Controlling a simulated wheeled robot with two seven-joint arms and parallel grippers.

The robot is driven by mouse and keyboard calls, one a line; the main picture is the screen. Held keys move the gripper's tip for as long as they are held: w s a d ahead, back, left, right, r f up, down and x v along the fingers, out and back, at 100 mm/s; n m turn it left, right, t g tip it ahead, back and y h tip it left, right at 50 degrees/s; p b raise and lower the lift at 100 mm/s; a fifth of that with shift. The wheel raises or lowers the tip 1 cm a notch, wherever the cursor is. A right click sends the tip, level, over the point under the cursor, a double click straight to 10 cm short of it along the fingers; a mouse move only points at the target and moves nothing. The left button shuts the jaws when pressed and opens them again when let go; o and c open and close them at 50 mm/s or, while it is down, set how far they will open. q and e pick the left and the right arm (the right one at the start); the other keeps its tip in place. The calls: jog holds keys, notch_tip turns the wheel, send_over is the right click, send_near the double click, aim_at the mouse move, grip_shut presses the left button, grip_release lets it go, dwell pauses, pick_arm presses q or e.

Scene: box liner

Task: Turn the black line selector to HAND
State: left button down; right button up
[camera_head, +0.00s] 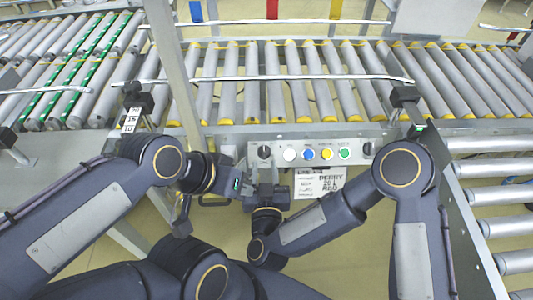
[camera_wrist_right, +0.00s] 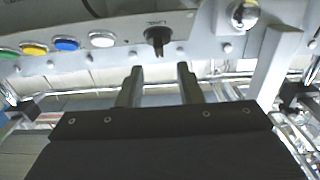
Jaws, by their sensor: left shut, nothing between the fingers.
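The black selector (camera_head: 264,152) is at the left of the grey control panel, beside the white button. It shows larger in the right wrist view (camera_wrist_right: 157,38), its grip roughly upright in the picture. Lettering near it is too small to read for positions. My right gripper (camera_head: 266,170) is just below the selector, pointing at the panel. In the right wrist view its two fingers (camera_wrist_right: 157,80) are apart and empty, with the selector beyond their tips, not between them. My left gripper (camera_head: 182,220) hangs lower left, away from the panel, shut and empty.
White (camera_head: 290,154), blue (camera_head: 308,154), yellow (camera_head: 326,153) and green (camera_head: 344,153) buttons sit right of the selector. A round metal switch (camera_wrist_right: 243,14) is on its other side. Paper labels (camera_head: 318,184) hang below the panel. Roller conveyors (camera_head: 300,95) lie behind.

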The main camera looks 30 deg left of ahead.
aim_at(264, 151)
jog(key=shift+b+x, duration=0.3)
jog(key=shift+x, duration=2.5)
jog(key=shift+f, duration=0.1)
grip_shut()
